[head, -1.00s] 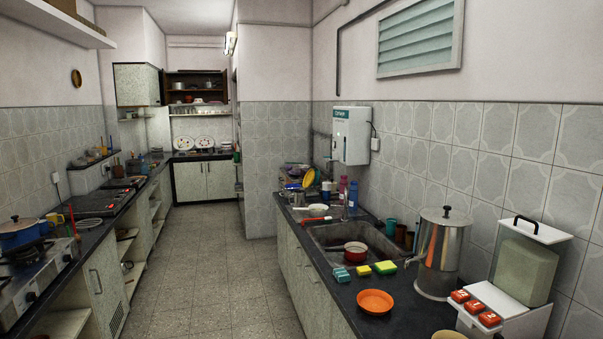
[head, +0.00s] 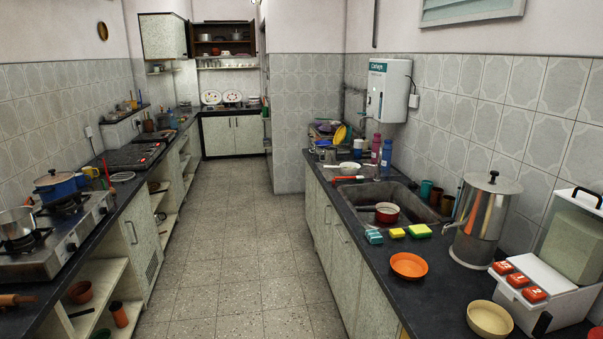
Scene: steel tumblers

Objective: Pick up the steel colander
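I cannot pick out a steel colander for certain in the head view. A steel pan (head: 16,224) sits on the near burner of the stove at the left; I see no holes in it. Small metal vessels stand on the shelves of the open cupboard (head: 222,36) at the far end, too small to tell apart. A crowded dish rack (head: 326,130) stands beyond the sink, its contents partly hidden. Neither of my grippers shows in this view.
The floor aisle (head: 228,230) between the counters is clear. The right counter holds a sink (head: 392,200) with a red pot (head: 386,212), an orange bowl (head: 408,265), a cream bowl (head: 489,319) and a tall steel container (head: 485,220). A blue pot (head: 56,187) is on the stove.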

